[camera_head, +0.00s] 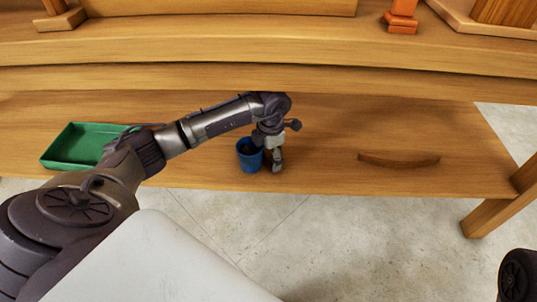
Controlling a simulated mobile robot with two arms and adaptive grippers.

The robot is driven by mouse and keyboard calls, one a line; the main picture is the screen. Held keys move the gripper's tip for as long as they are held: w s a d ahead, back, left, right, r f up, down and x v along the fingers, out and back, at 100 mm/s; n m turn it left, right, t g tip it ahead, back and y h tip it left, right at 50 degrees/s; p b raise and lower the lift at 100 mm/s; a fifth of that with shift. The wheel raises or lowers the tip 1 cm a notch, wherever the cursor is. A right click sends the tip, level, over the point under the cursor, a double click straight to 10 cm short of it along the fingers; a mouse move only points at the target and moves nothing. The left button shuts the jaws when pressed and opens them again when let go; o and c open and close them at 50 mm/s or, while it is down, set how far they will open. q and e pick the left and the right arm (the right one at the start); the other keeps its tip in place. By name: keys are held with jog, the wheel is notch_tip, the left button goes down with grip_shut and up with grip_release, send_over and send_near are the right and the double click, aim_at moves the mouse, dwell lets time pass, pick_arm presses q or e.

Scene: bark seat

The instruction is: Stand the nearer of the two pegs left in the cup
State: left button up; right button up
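A small blue cup (249,161) stands upright on the wooden board, just left of my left gripper. Its inside looks dark, with something brownish that is too small to make out. My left gripper (275,164) points down at the cup's right side, very near or touching its rim; I cannot tell which. Its fingers are small and partly overlapped, so whether they hold anything is unclear. I cannot clearly make out either peg. My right gripper is out of view; only a dark part of my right arm shows at the lower right corner.
A green tray (48,160) lies on the board at the left, partly behind my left arm. A curved brown wooden strip (398,161) lies right of the cup. A raised wooden beam (300,50) crosses behind, with an orange post (402,14) above. Board between cup and strip is clear.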

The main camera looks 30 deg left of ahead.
pick_arm(q)
jog(key=shift+o, duration=0.8)
